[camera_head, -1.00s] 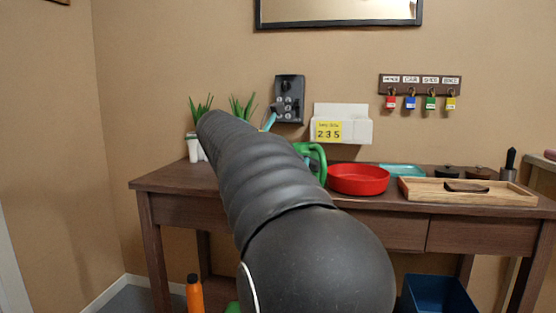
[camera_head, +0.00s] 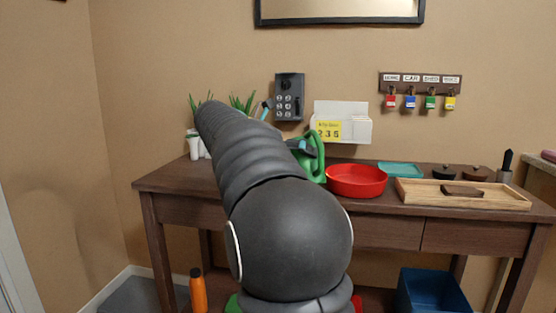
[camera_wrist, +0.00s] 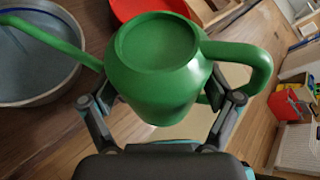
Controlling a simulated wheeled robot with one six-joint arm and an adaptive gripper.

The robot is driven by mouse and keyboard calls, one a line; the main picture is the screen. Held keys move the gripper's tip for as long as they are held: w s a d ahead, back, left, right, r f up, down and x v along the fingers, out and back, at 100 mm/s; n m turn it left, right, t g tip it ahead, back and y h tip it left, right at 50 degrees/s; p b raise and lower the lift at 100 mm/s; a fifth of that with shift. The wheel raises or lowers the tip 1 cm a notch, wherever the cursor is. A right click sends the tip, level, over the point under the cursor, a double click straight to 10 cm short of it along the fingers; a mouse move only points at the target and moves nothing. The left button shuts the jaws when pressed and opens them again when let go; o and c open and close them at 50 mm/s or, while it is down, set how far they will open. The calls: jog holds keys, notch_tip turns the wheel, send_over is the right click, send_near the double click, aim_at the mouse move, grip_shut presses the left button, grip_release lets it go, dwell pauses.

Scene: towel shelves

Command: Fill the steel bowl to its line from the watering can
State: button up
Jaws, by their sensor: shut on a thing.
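The green watering can (camera_wrist: 150,85) is between the two fingers of my gripper (camera_wrist: 167,98) in the wrist view, and the gripper is shut on it. Its round end faces the camera, its handle is at the right and its spout reaches left. The steel bowl (camera_wrist: 75,88) is at the left edge, partly cut off, with a bluish-grey inside. The spout overlaps the bowl's rim in this view. In the head view the can (camera_head: 316,158) shows beside my arm, and the bowl is hidden.
A red dish (camera_head: 357,181) stands right of the can on the wooden table (camera_head: 175,177). A wooden tray (camera_head: 415,192) and a teal tray (camera_head: 400,169) are farther right. Plants (camera_head: 240,102) stand behind my arm. A keypad (camera_head: 289,97) and padlocks hang on the wall.

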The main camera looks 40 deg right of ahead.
dwell(0.8)
jog(key=f+b, duration=0.1)
jog(key=f+m+b, duration=0.1)
jog(key=f+b, duration=0.1)
jog(key=shift+s+t, duration=0.4)
jog(key=shift+r+m+t+b, duration=0.3)
jog(key=shift+r+m+b, duration=0.05)
jog(key=shift+m+b, duration=0.05)
jog(key=f+m+t+h+b, duration=0.1)
jog(key=b, duration=0.2)
jog(key=shift+f, duration=0.15)
jog(key=shift+w+r+m, duration=0.1)
jog(key=shift+r+m, duration=0.2)
jog(key=shift+r, duration=0.05)
